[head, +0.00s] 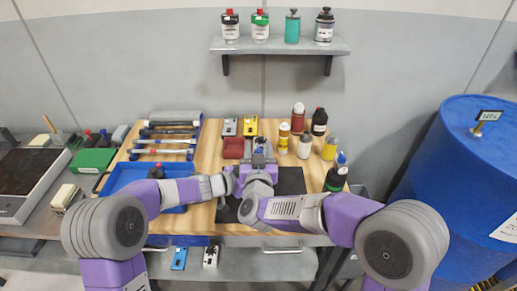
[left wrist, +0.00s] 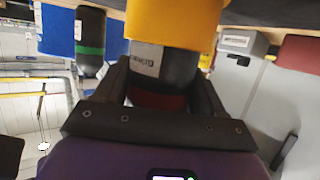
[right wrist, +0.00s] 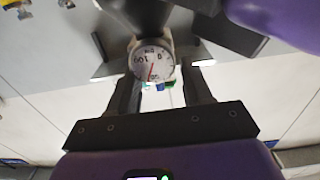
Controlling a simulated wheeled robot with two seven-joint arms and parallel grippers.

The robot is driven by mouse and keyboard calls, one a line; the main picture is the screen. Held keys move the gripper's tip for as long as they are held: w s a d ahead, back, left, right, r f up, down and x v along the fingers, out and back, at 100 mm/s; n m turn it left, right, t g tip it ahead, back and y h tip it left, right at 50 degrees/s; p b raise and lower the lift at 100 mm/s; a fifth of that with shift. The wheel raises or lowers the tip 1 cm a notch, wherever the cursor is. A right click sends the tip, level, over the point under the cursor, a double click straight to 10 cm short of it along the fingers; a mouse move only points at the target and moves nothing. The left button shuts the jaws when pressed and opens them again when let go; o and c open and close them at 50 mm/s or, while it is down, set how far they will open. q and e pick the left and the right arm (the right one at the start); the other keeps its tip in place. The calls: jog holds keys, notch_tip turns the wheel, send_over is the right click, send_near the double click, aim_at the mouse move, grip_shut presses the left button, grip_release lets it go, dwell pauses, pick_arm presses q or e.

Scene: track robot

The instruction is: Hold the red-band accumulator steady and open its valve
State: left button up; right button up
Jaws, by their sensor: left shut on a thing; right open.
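In the left wrist view my left gripper (left wrist: 160,100) is shut on the red-band accumulator (left wrist: 162,72), a dark cylinder with a white label and a red band between the fingers. A yellow part adjoins it at the top of that view. My right gripper (right wrist: 158,95) is open in the right wrist view. A round dial gauge (right wrist: 152,62) with a red needle shows between its fingers; contact cannot be told. In the head view my right gripper (head: 260,165) and left gripper (head: 233,180) meet over the dark mat, hiding most of the accumulator. The valve is not clearly visible.
A green-band bottle (head: 337,178) stands at the table's right edge. Several bottles stand behind the mat (head: 290,180). A blue tray (head: 128,173) and a tool rack (head: 163,148) lie left. A wall shelf (head: 280,46) and blue barrel (head: 450,150) flank the space.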

jog(key=shift+w, duration=0.35)
grip_shut()
jog(key=shift+m+h, duration=0.8)
jog(key=shift+h, duration=0.5)
grip_release()
jog(key=s+a, duration=0.1)
jog(key=s, duration=1.1)
jog(key=shift+a, duration=0.25)
